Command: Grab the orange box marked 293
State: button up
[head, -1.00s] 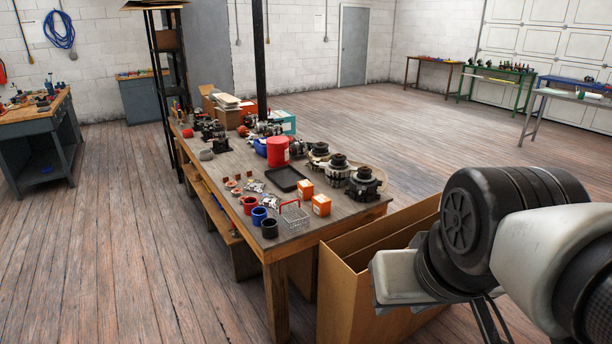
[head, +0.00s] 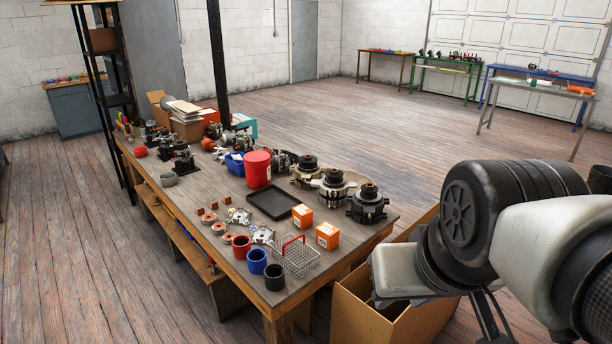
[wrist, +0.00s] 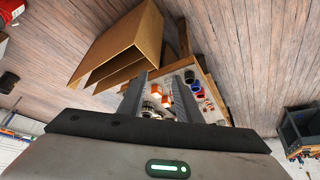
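Two small orange-and-white boxes stand on the wooden workbench (head: 222,186) near its right edge. One orange box (head: 302,217) is farther back, beside the black tray. The other orange box (head: 327,236) is closer to me, at the bench edge. Their markings are too small to read, so I cannot tell which is 293. My gripper (head: 490,318) hangs right of the bench, apart from both boxes. In the wrist view my gripper (wrist: 161,76) has its two fingers spread with nothing held, and the boxes appear beyond, between the fingers.
A wire basket (head: 297,258) with a red handle stands left of the nearer box. Red, blue and black cups (head: 256,262) line the near edge. Alternators (head: 333,189) stand behind the boxes. A large open cardboard box (head: 375,310) is on the floor beside the bench.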

aim_at(327, 236)
jog(key=i+j+z, duration=0.1)
jog(key=j, duration=0.25)
jog(key=i+j+z, duration=0.1)
jog(key=i+j, duration=0.25)
jog(key=i+j+z, duration=0.1)
jog(key=j, duration=0.25)
jog(key=i+j+z, duration=0.1)
jog(key=i+j, duration=0.15)
jog(key=j, duration=0.15)
jog(key=i+j+z, duration=0.1)
jog(key=j, duration=0.25)
jog(key=i, duration=0.05)
